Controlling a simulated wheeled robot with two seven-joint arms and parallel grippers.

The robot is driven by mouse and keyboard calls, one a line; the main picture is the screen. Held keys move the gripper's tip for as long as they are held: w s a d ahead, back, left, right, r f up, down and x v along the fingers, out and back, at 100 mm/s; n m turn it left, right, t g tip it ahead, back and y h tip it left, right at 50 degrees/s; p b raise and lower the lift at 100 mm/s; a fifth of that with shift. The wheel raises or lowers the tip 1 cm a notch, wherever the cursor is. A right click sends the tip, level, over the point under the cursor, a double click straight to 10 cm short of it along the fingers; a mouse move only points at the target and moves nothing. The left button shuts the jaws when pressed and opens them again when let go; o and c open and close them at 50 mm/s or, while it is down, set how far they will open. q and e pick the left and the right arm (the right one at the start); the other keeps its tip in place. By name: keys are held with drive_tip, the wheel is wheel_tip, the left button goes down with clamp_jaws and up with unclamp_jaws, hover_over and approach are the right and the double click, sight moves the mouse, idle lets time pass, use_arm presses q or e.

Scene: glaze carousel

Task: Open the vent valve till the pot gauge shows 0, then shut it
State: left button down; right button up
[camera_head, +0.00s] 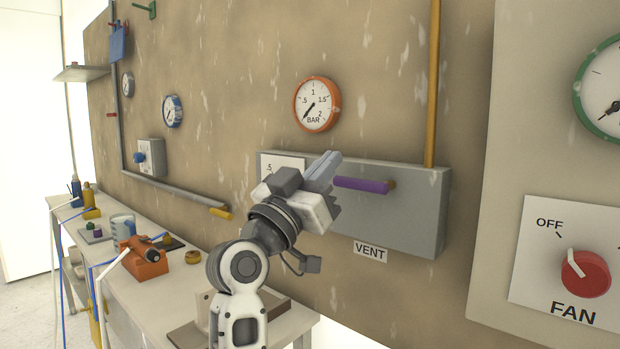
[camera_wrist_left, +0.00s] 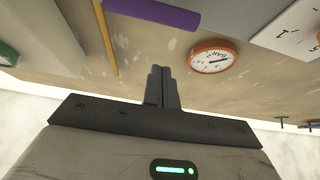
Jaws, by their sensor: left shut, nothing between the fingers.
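The vent valve's purple lever (camera_head: 362,185) lies about level on a grey box, its pivot at the right end, above a VENT label (camera_head: 370,251). The lever also crosses the top of the left wrist view (camera_wrist_left: 150,12). The orange-rimmed BAR gauge (camera_head: 317,104) is above the box; its needle points to the lower left, below the .5 mark, at about the zero end. It also shows in the left wrist view (camera_wrist_left: 212,56). My left gripper (camera_head: 325,170) is shut and empty, in front of the box just left of the lever's free end. Its fingers (camera_wrist_left: 162,88) are together.
A white plate (camera_head: 283,166) on the grey box (camera_head: 420,215) is partly hidden by my gripper. A FAN panel with a red knob (camera_head: 585,274) is at the right. A cluttered bench (camera_head: 130,290) runs along the wall at lower left. An orange pipe (camera_head: 433,80) rises from the box.

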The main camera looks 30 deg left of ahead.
sight(340, 178)
use_arm(q)
drive_tip(key=shift+w+d+f, duration=0.15)
drive_tip(key=shift+w+f, duration=0.45)
drive_tip(key=shift+w, duration=0.3)
drive_tip(key=shift+w+d+f, duration=0.15)
drive_tip(key=shift+w+f, duration=0.45)
drive_tip(key=shift+w, duration=0.25)
